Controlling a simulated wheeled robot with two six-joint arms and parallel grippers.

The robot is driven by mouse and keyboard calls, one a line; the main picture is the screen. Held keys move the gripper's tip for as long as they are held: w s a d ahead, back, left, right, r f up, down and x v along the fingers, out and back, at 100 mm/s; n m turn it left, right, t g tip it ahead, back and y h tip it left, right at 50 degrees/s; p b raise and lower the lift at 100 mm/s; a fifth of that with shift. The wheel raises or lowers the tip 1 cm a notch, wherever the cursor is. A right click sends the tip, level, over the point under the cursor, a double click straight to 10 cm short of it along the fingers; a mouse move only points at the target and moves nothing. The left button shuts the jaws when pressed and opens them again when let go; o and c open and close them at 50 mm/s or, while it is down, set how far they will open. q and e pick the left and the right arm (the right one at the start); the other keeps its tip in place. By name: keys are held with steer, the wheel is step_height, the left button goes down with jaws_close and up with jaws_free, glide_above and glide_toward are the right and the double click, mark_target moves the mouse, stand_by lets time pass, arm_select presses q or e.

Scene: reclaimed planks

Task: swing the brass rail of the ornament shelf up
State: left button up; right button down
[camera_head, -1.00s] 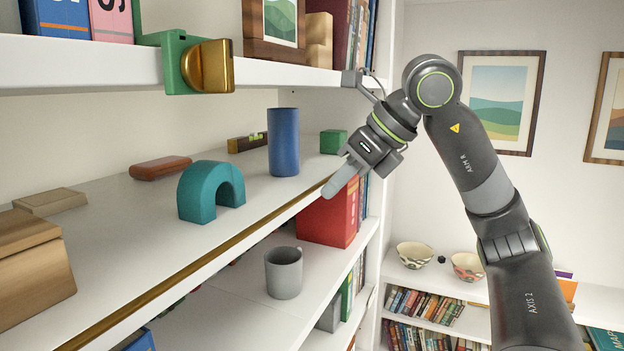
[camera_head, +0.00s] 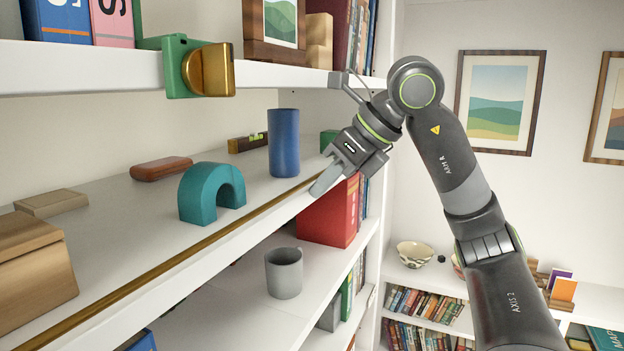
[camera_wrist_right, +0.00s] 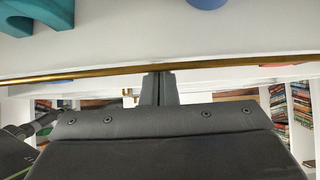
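The brass rail (camera_head: 165,270) is a long thin bar along the front of the middle shelf (camera_head: 120,222); it sits close to the shelf's front edge, with white shelf front showing below it. It also crosses the right wrist view (camera_wrist_right: 90,74). My right gripper (camera_head: 322,185) is at the rail's far end. In the wrist view its fingers (camera_wrist_right: 158,76) are together, tips right at the rail from below, with nothing visible between them. Whether the tips press on the rail is hard to tell. My left gripper is not in view.
On the shelf stand a teal arch (camera_head: 212,193), a blue cylinder (camera_head: 284,142), a wooden box (camera_head: 32,265) and a reddish-brown block (camera_head: 160,168). The upper shelf (camera_head: 90,70) with a green-and-brass clamp (camera_head: 195,67) overhangs. A grey mug (camera_head: 284,272) stands below.

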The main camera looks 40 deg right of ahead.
steer(key=shift+d+f+b, duration=0.1)
steer(key=shift+b, duration=0.3)
steer(key=s+b, duration=0.1)
steer(key=s+d, duration=0.1)
steer(key=s+b, duration=0.1)
steer(key=shift+s+d+b, duration=0.25)
steer(key=shift+d+b, duration=0.05)
steer(key=shift+d, duration=0.05)
stand_by(0.5)
